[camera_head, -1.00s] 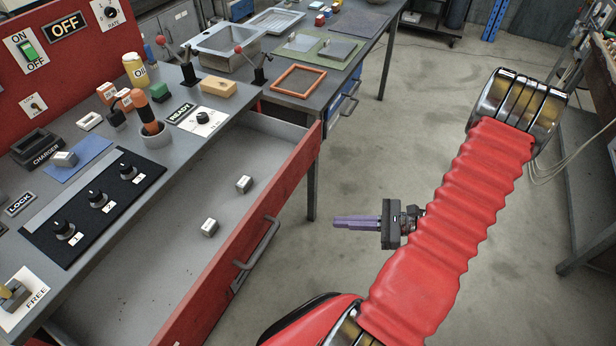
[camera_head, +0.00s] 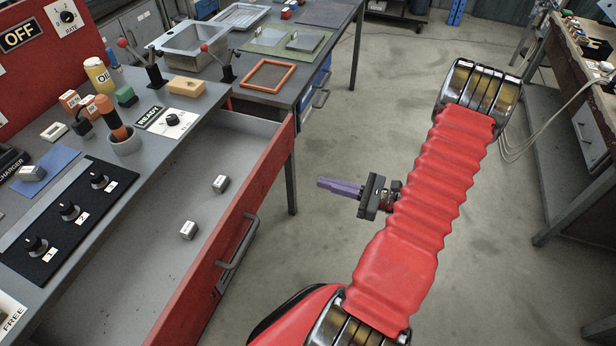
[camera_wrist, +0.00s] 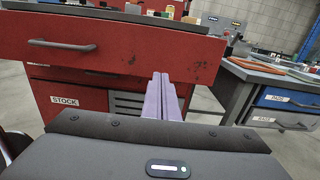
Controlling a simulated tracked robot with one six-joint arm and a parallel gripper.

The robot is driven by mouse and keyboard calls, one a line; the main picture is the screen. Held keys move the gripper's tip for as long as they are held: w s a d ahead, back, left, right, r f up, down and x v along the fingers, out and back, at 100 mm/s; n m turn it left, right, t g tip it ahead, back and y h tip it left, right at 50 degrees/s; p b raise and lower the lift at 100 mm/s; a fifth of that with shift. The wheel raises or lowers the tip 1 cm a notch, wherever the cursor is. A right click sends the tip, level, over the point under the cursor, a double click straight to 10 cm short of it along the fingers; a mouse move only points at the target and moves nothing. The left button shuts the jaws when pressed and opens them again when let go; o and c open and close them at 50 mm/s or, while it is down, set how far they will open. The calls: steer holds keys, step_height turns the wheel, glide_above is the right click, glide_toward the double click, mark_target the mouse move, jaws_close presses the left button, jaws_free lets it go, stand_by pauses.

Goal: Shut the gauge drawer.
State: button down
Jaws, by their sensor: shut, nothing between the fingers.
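The open drawer with a red front (camera_head: 228,238) juts out from under the grey bench in the head view. Two small pale blocks lie inside it, and a metal bar handle (camera_head: 238,243) is on its front. I cannot read a gauge label on it. In the wrist view the red drawer front (camera_wrist: 120,55) with its handle (camera_wrist: 62,45) spans the upper left. My gripper (camera_head: 322,184) has purple fingers, shut and empty, pointing toward the drawer front from the right, apart from it. The fingers also show in the wrist view (camera_wrist: 164,84), in front of the drawer's right part.
A STOCK drawer (camera_wrist: 75,101) is below.

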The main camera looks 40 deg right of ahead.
mark_target(273, 168)
steer(key=x, duration=1.3)
steer(key=shift+w+a, duration=0.15)
steer(key=shift+w, duration=0.1)
steer(key=shift+w, duration=0.15)
